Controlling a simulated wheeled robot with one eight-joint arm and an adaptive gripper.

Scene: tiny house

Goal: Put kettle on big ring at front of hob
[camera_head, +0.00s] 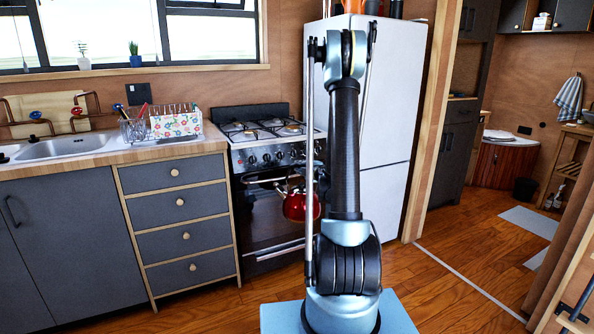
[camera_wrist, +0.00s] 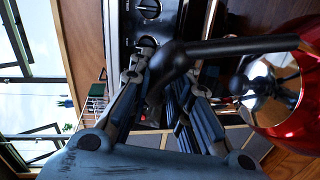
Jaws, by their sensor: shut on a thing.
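The red kettle (camera_head: 297,207) hangs in front of the oven door, below the level of the hob top, partly hidden by my arm. In the wrist view its shiny red body (camera_wrist: 303,100) is at the right, and its black handle (camera_wrist: 240,47) reaches left to between my fingers. My gripper (camera_wrist: 167,82) is shut on this handle. In the head view the gripper is mostly hidden behind my arm. The hob (camera_head: 262,131) has several rings with dark pan supports. Its right side is partly hidden by my arm. No pan shows on it.
Oven knobs (camera_head: 267,159) and a door rail lie close behind the kettle. A wooden counter (camera_head: 95,160) with a dish rack (camera_head: 140,130) is left of the stove. The white fridge (camera_head: 392,100) stands to the right. The floor at right is open.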

